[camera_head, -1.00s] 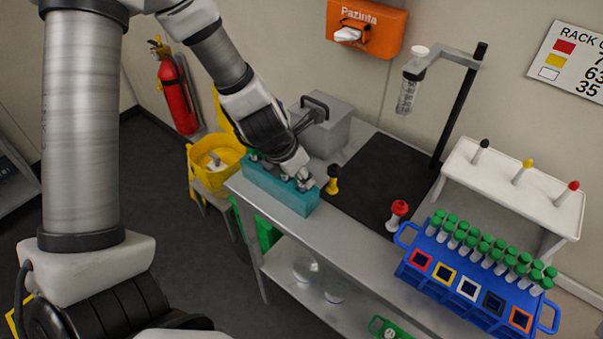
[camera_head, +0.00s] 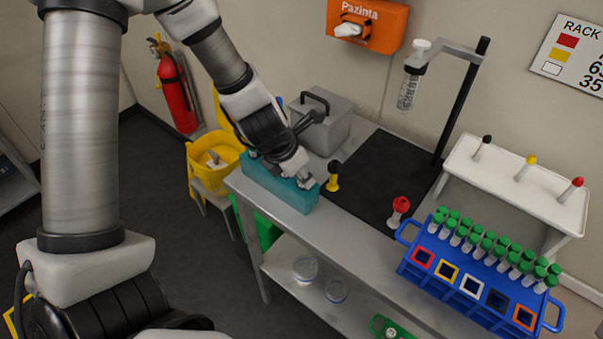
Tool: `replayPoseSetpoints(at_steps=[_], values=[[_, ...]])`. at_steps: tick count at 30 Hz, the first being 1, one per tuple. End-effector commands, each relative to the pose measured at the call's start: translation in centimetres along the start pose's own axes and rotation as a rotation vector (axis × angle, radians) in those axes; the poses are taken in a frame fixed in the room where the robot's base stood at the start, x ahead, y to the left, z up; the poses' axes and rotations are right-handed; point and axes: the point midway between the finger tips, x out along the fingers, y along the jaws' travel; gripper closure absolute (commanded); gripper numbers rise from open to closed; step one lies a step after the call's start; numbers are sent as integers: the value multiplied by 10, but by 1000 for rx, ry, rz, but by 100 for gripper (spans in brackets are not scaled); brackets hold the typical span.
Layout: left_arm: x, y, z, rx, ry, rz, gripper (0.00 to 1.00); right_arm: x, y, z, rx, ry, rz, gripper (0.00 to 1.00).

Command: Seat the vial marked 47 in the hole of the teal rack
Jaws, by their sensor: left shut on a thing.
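The teal rack (camera_head: 279,188) is a long block at the left end of the metal bench. My left gripper (camera_head: 303,181) is at the right end of the rack, low over its top. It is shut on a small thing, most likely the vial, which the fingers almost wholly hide. I cannot read any number on it, nor tell how deep it sits in a hole. My right gripper is not in view.
A grey box with a handle (camera_head: 321,125) is behind. A black mat (camera_head: 380,172), a red-topped piece (camera_head: 398,211) and a blue rack of green-capped tubes (camera_head: 447,283) lie further right.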

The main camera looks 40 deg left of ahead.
Motion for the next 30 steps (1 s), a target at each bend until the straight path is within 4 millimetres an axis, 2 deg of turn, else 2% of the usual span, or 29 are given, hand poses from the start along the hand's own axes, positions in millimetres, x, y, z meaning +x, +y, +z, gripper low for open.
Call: replayPoseSetpoints(at_steps=[2,3,5,19,30], values=[[0,0,0,0,0,0,94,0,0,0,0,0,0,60],[0,0,0,0,0,0,63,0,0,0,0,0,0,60],[0,0,0,0,0,0,44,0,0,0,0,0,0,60],[-6,1,1,-2,-2,3,44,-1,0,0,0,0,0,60],[-46,0,2,-3,-4,4,44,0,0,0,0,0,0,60]])
